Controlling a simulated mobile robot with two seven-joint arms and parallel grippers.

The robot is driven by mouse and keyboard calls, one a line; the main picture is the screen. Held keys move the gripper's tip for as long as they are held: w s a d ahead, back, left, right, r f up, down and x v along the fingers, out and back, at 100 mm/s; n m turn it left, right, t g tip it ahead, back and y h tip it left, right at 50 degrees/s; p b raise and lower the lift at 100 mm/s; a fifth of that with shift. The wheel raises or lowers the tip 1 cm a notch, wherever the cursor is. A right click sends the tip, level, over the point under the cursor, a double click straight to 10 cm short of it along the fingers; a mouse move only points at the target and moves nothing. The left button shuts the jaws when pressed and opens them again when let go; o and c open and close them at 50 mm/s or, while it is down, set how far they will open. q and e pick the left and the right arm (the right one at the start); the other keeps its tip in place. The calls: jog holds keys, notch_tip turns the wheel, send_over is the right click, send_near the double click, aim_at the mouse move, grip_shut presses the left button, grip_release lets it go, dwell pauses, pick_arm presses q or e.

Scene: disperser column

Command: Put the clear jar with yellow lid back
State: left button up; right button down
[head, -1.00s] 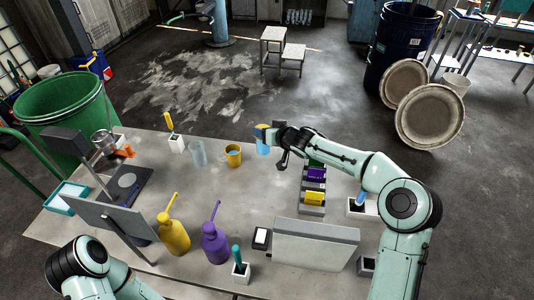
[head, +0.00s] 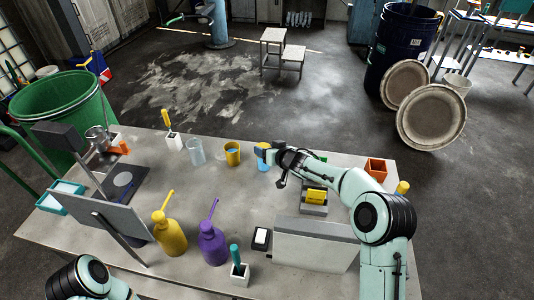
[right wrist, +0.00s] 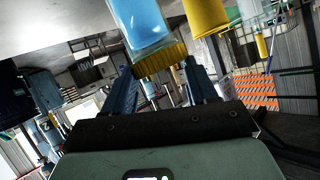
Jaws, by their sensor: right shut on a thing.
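The clear jar with blue contents (head: 263,163) and a yellow lid (head: 262,146) is at the far side of the table, right of the yellow cup (head: 232,153). My right gripper (head: 270,152) is shut on it near the lid. In the right wrist view the blue jar body (right wrist: 146,22) and ridged yellow lid (right wrist: 160,61) show between the fingers of the right gripper (right wrist: 162,82). Whether the jar touches the table is hard to tell. Of my left arm only a link shows at bottom left; its gripper is out of view.
A clear glass (head: 196,152) stands left of the yellow cup. A rack with a yellow box (head: 316,196) lies partly under my right forearm. An orange box (head: 376,168) is at the right. Yellow (head: 170,235) and purple (head: 212,244) bottles stand in front.

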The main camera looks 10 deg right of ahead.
jog(key=shift+s+r, duration=0.15)
jog(key=shift+s, duration=0.1)
jog(key=shift+c, duration=1.6)
grip_release()
jog(key=shift+w, duration=0.3)
jog(key=shift+s, duration=0.1)
jog(key=shift+s, duration=0.15)
jog(key=v, duration=1.1)
jog(key=shift+s+r, duration=0.2)
jog(key=shift+s, duration=0.05)
jog(key=shift+d, duration=0.1)
